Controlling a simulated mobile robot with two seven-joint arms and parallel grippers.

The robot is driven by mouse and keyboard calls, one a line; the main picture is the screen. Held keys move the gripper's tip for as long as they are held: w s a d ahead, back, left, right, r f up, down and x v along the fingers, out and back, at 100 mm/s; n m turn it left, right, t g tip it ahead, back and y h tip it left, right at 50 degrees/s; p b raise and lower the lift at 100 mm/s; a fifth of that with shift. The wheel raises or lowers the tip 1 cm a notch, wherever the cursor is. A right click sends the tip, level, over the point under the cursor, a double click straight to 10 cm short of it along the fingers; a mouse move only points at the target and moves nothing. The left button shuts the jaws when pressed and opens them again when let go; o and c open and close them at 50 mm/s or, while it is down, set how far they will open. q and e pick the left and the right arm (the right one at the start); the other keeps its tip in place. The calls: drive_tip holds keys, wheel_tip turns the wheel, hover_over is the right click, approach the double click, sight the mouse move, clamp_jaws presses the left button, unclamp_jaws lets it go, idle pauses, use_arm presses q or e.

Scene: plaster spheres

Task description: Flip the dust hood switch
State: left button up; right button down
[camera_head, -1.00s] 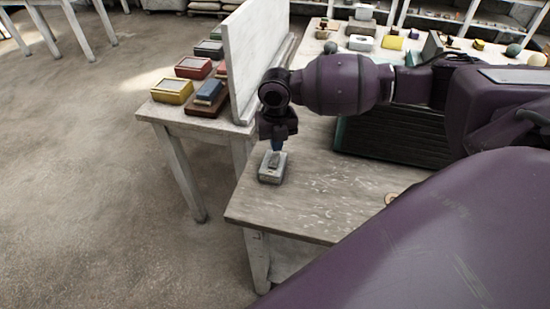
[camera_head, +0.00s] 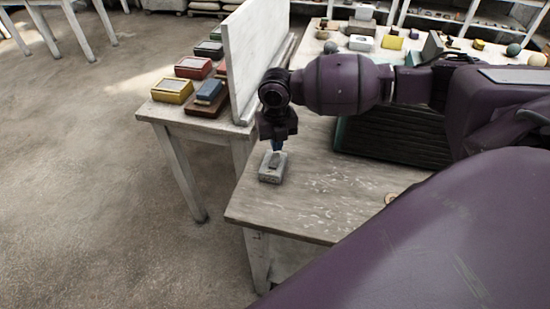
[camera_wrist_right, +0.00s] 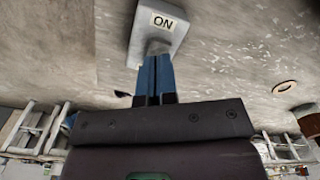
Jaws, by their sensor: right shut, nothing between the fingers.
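The dust hood switch is a small grey box (camera_head: 272,168) near the left corner of the wooden table (camera_head: 320,205). In the right wrist view the switch box (camera_wrist_right: 160,32) carries a white label reading "ON", and part of a grey lever shows at the fingertips. My right gripper (camera_head: 277,147) points down at the switch, with its blue fingers (camera_wrist_right: 154,75) shut together and nothing between them. The fingertips are at the lever; whether they touch it I cannot tell. My left gripper is not in view.
A white upright panel (camera_head: 257,55) stands behind the switch, with coloured boxes (camera_head: 172,90) on a side table beyond it. A dark ribbed box (camera_head: 392,135) stands right of my gripper. A small round disc (camera_head: 390,198) lies on the table. The table's front area is clear.

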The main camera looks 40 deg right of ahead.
sight(276, 155)
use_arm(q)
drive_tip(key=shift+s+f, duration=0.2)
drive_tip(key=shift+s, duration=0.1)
use_arm(e)
drive_tip(key=shift+f, duration=0.1)
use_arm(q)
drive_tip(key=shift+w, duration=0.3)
use_arm(e)
drive_tip(key=shift+f, duration=0.45)
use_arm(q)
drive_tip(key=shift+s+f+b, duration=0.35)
use_arm(e)
drive_tip(key=shift+f, duration=0.5)
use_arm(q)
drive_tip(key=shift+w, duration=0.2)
use_arm(e)
drive_tip(key=shift+f, duration=0.4)
drive_tip(key=shift+r+p, duration=0.45)
drive_tip(key=shift+r, duration=0.2)
drive_tip(key=shift+r+p, duration=1.05)
drive_tip(key=shift+r, duration=0.25)
drive_tip(key=shift+r+p, duration=1.6)
drive_tip(key=shift+p, duration=0.05)
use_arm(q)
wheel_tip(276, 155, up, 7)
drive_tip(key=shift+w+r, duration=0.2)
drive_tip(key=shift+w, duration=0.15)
